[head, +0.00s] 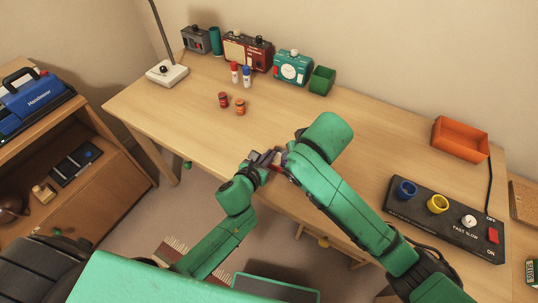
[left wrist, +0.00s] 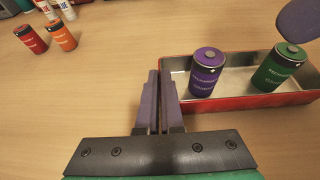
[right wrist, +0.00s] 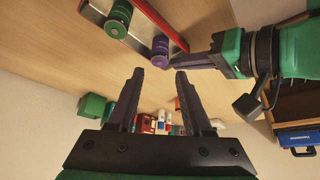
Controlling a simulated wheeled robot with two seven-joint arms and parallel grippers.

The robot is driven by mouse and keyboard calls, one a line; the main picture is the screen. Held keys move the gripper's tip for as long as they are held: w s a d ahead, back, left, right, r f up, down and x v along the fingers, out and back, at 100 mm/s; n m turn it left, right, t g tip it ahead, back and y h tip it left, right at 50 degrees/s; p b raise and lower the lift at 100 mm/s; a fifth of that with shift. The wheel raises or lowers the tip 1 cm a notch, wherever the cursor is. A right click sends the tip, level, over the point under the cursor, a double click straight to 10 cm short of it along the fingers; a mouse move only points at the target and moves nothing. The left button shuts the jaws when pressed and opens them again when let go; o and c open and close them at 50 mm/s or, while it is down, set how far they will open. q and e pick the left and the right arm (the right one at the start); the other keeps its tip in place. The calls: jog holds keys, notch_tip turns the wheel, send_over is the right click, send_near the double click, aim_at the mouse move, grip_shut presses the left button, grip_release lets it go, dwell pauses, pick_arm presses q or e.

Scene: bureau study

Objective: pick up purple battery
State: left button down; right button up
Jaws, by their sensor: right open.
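The purple battery (left wrist: 207,72) stands upright in a shallow red tin (left wrist: 240,103), beside a green battery (left wrist: 280,67), in the left wrist view. The right wrist view also shows the purple battery (right wrist: 160,47) at the tin's end. My left gripper (left wrist: 159,75) is shut with nothing visible between its fingers, just left of the tin and apart from the purple battery. It shows at the desk's front edge in the head view (head: 268,158). My right gripper (right wrist: 159,72) is open and empty, facing the tin's end. My right arm hides most of the tin in the head view.
A red battery (head: 223,100) and an orange battery (head: 240,107) stand farther back on the desk. A black switch panel (head: 445,217) and orange tray (head: 460,139) are at right. The desk's middle is clear.

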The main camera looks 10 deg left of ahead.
jog(key=shift+c, duration=0.2)
jog(key=w+a+r+n+g+h, duration=0.25)
jog(key=w+n+g, duration=0.25)
jog(key=n, duration=0.7)
notch_tip(320, 180, down, 12)
jog(key=shift+r, duration=0.25)
grip_shut()
